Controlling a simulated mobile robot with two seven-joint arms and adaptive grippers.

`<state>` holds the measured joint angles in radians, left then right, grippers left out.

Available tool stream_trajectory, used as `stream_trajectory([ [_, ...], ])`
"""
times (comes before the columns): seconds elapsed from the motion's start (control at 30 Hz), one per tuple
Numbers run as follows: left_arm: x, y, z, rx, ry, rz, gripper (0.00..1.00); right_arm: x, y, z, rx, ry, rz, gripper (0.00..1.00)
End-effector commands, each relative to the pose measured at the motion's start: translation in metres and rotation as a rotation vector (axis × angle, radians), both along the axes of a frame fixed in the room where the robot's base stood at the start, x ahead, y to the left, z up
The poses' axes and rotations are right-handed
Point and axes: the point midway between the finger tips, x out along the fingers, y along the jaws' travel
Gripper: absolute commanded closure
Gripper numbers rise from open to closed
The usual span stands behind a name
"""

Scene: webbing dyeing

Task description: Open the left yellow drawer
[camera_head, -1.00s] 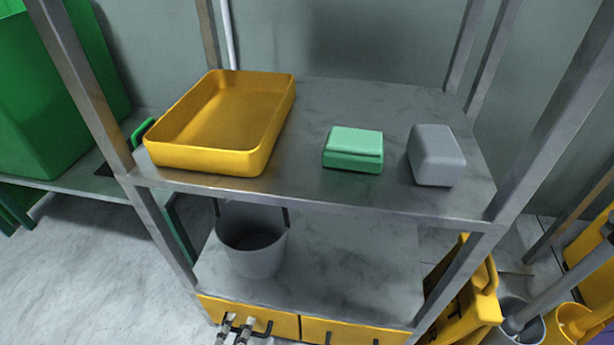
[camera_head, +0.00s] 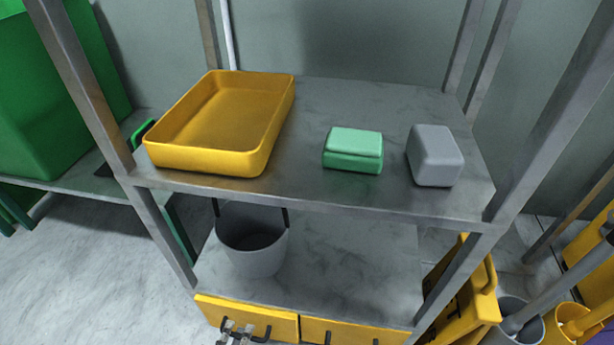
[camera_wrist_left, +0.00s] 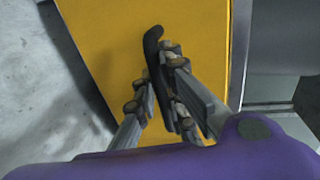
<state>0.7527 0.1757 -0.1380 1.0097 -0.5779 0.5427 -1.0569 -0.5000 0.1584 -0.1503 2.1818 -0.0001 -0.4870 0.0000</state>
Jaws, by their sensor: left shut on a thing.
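The left yellow drawer (camera_head: 275,323) is at the left under the lower shelf in the head view. Its front stands slightly forward of the right yellow drawer (camera_head: 350,332), so it looks open by a small gap. My left gripper (camera_head: 236,331) is at its black handle (camera_head: 262,334), at the lower picture edge. In the left wrist view, the gripper (camera_wrist_left: 158,88) is shut on the black handle (camera_wrist_left: 153,48), in front of the yellow drawer face (camera_wrist_left: 205,40). The fingers partly hide the handle. My right gripper is not in view.
A grey bucket (camera_head: 252,258) stands on the lower shelf above the drawers. The top shelf holds a yellow tray (camera_head: 210,160), a green box (camera_head: 352,150) and a grey block (camera_head: 435,155). Yellow bins and a cart (camera_head: 468,305) stand at right. Bare floor (camera_head: 110,270) lies at left.

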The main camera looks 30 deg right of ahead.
Motion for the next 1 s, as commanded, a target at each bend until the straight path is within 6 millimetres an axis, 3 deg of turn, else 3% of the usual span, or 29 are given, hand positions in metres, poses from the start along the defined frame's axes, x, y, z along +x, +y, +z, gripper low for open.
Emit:
stream_trajectory([
  [0.17, -0.028, 0.021, 0.000, 0.003, 0.003, 0.001, 1.00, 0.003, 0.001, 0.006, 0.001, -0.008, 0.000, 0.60],
  [0.7, -0.144, 0.105, -0.001, 0.002, 0.002, 0.001, 1.00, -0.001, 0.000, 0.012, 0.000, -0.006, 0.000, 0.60],
  [1.0, -0.188, 0.137, -0.001, 0.002, 0.001, 0.000, 1.00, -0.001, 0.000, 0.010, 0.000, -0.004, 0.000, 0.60],
])
